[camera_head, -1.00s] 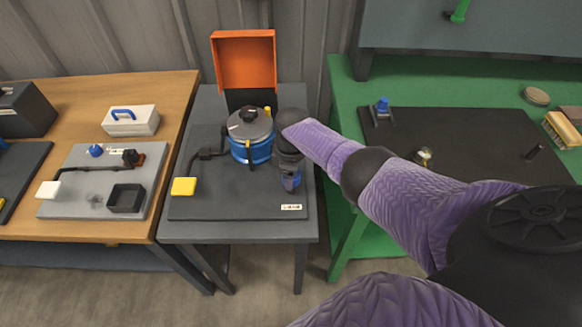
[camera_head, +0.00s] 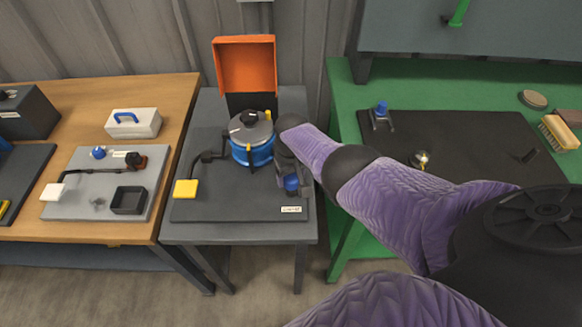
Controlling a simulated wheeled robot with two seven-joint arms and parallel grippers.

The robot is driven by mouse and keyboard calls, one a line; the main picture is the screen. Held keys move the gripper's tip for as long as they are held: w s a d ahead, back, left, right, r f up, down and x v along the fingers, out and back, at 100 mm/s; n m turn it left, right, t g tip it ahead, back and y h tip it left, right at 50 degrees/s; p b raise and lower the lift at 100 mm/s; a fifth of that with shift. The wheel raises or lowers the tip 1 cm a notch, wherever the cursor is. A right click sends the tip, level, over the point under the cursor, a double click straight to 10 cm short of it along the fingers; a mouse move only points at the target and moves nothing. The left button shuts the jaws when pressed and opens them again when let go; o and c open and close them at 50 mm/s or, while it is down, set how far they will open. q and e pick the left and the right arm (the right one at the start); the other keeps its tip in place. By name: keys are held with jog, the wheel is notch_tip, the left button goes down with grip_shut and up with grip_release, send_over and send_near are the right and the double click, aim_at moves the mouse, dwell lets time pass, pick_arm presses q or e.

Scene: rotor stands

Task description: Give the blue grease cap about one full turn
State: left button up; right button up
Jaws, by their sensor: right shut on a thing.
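The blue grease cap (camera_head: 291,185) is at the right side of the dark board on the grey middle table. My right gripper (camera_head: 290,178) comes down over it from behind and is shut on it. The fingers and dark wrist hide much of the cap, so its turn angle cannot be read. Just left and behind stands a round blue housing (camera_head: 252,155) with a grey lid. My left gripper is not in view.
A yellow pad (camera_head: 186,189) on a black lever lies left on the dark board (camera_head: 235,205). An open orange box (camera_head: 246,64) stands behind the housing. Other blue caps sit on the green bench (camera_head: 381,108) and the wooden bench (camera_head: 98,153).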

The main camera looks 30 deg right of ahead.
jog(key=m, duration=0.3)
jog(key=shift+m, duration=0.4)
jog(key=m, duration=0.9)
jog(key=shift+w, duration=0.1)
jog(key=m, duration=0.3)
jog(key=shift+m, duration=0.3)
jog(key=m, duration=0.3)
jog(key=shift+m, duration=0.3)
jog(key=m, duration=0.4)
jog(key=shift+m, duration=0.3)
jog(key=m, duration=0.2)
jog(key=shift+m, duration=0.4)
jog(key=m, duration=0.7)
jog(key=shift+f+m+b, duration=0.15)
jog(key=shift+m+b, duration=0.65)
jog(key=shift+m, duration=0.2)
jog(key=m+b, duration=0.4)
jog(key=b, duration=0.2)
jog(key=shift+m+b, duration=0.6)
jog(key=shift+b, duration=0.3)
jog(key=shift+r, duration=0.2)
